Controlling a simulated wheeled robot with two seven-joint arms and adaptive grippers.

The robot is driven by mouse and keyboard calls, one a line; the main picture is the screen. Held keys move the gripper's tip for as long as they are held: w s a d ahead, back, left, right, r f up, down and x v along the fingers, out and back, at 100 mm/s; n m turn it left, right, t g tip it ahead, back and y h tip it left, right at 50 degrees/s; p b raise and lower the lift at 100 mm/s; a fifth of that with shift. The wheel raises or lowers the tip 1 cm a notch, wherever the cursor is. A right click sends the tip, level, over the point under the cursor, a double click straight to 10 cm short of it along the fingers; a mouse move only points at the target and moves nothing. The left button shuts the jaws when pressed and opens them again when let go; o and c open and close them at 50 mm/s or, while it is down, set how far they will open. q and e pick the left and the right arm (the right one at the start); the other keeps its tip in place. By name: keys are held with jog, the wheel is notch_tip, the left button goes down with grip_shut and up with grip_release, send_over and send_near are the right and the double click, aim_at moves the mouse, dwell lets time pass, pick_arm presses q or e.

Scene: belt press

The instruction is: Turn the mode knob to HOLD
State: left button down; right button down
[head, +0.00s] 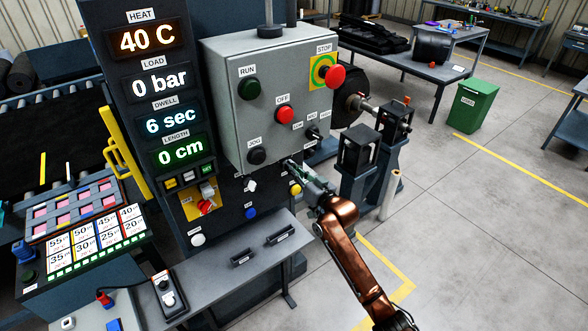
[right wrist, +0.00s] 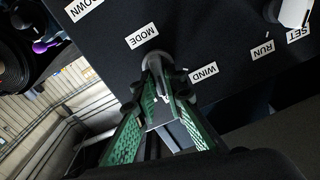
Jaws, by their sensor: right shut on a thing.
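The mode knob (right wrist: 152,58) is on the dark panel beside a MODE label (right wrist: 142,36), and a WIND label (right wrist: 203,73) lies to its right in the right wrist view. My right gripper (right wrist: 164,82) has its two green-padded fingers closed on the knob, covering most of it. Its pointer direction is hard to tell, and I see no readable HOLD label. In the head view my right gripper (head: 299,172) reaches the panel below the grey control box (head: 225,95), and the knob is hidden behind it. My left gripper is out of view.
A white knob (head: 251,186) with RUN and SET labels is near my right gripper. A yellow button (head: 295,189) and a blue button (head: 250,213) are close below it. A grey shelf (head: 215,280) juts out beneath. Open floor lies to the right.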

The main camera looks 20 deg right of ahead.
jog(key=shift+n, duration=1.2)
jog(key=c, duration=2)
grip_release()
jog(key=v, duration=1.2)
